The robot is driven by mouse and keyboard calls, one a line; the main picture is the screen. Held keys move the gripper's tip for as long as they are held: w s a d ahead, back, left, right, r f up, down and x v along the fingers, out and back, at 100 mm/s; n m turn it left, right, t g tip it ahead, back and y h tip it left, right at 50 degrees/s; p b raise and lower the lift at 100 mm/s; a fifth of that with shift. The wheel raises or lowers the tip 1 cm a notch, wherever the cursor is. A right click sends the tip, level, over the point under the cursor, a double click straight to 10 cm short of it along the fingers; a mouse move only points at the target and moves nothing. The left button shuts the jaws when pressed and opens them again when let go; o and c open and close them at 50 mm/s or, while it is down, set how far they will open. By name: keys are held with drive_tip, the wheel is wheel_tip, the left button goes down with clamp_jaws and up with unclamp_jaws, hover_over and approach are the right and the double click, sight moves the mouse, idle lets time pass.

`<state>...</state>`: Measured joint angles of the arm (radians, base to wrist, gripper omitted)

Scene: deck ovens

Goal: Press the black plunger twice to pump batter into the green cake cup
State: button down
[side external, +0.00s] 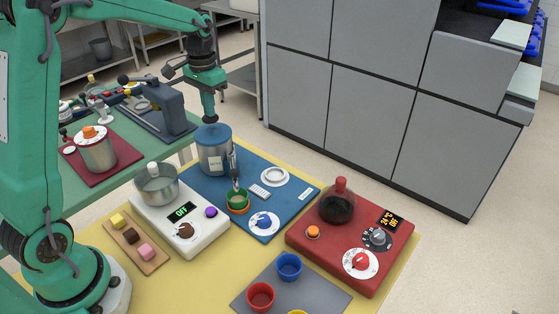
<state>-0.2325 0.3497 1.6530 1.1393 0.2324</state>
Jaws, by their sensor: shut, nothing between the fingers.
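The batter dispenser (214,158) is a blue-grey pot with a blue lid and a white label, standing on a blue mat (280,205). Its metal spout (235,170) comes down on the right side. The green cake cup (238,202) sits below the spout in an orange ring. Its contents are too small to make out. My gripper (209,108) is shut and empty, pointing down just above the dispenser's lid. The black plunger is not clearly distinguishable from the dark fingers there, and I cannot tell whether they touch it.
A white scale (200,232) carries a metal pot (158,188) in front left. A red hot plate (300,240) with a dark flask (337,207) is at the right. Blue (289,267) and red (260,297) cups stand on a grey mat in front. A green side table (130,170) is at the left.

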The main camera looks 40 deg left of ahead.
drive_tip(key=shift+r, duration=1.35)
drive_tip(key=shift+f, duration=2.05)
drive_tip(key=shift+r, duration=2.05)
drive_tip(key=shift+r, duration=0.1)
wheel_tip(320, 180, up, 6)
drive_tip(key=shift+f, duration=0.1)
idle(0.3)
